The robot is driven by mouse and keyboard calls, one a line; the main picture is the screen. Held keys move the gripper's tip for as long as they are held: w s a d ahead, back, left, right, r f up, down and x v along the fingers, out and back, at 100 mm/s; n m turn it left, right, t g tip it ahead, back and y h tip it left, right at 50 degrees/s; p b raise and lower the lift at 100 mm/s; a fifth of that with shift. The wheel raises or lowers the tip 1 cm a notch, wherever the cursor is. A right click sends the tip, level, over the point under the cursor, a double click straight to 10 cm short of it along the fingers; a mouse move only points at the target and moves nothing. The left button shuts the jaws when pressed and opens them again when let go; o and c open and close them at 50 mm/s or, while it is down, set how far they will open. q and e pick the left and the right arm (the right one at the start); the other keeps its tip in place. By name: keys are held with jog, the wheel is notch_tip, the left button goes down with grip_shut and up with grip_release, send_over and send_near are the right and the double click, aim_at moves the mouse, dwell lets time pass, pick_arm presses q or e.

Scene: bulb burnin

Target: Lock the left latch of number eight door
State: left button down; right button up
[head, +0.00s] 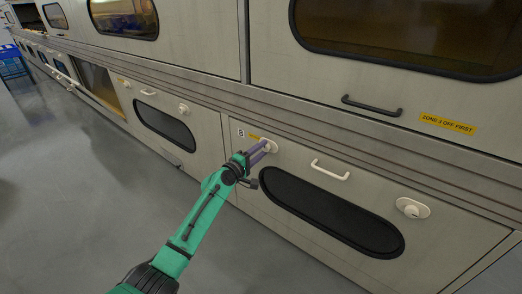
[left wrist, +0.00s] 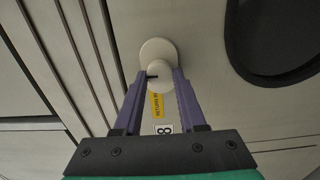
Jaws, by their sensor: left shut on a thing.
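The number eight door (head: 300,204) is a beige panel with a dark oval window and an "8" label, and it looks closed. Its left latch (head: 271,146) is a pale round knob near the door's upper left corner. My left gripper (head: 264,149) has its purple fingers on this latch. In the left wrist view the left gripper (left wrist: 160,84) has one finger on each side of the latch knob (left wrist: 158,62), shut on it. A small dark mark shows on the knob. The right latch (head: 412,208) is a pale knob on an oval plate. My right gripper is not in view.
A white handle (head: 330,170) sits between the two latches, above the dark window (head: 332,212). A yellow "Zone 3 off first" label (head: 447,124) and a black handle (head: 371,105) are on the upper panel.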

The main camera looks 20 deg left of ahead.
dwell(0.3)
pick_arm(q)
jog(key=shift+c, duration=2.4)
grip_release()
jog(key=p+v, duration=0.2)
jog(key=v, duration=1.2)
jog(key=shift+s+p, duration=0.3)
jog(key=shift+p, duration=0.05)
jog(key=shift+f, duration=0.1)
